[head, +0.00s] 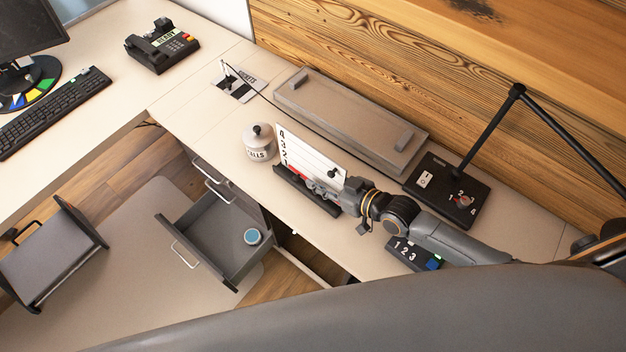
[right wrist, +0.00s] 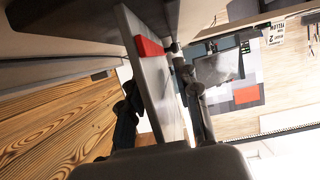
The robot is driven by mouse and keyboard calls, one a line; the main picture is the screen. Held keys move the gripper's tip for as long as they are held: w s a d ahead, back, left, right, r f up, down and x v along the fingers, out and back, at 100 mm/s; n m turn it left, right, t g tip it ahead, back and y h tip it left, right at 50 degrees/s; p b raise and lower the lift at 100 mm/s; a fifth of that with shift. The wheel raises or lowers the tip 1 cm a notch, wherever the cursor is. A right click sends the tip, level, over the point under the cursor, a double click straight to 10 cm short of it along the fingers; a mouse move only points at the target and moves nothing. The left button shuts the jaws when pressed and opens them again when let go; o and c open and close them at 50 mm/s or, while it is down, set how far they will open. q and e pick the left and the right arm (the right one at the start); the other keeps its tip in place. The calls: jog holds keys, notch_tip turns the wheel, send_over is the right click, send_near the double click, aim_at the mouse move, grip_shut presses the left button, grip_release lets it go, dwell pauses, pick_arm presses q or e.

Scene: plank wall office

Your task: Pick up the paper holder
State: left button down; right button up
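My left gripper is not in view.
A white lidded jar (head: 259,143) stands just left of the holder. Behind is a long grey tray (head: 350,120); a lamp base (head: 448,190) and a small number block (head: 414,254) are to the right. An open drawer (head: 215,235) juts out below the desk edge.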

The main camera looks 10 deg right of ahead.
grip_shut()
jog(key=shift+s, duration=0.1)
jog(key=shift+r, duration=0.15)
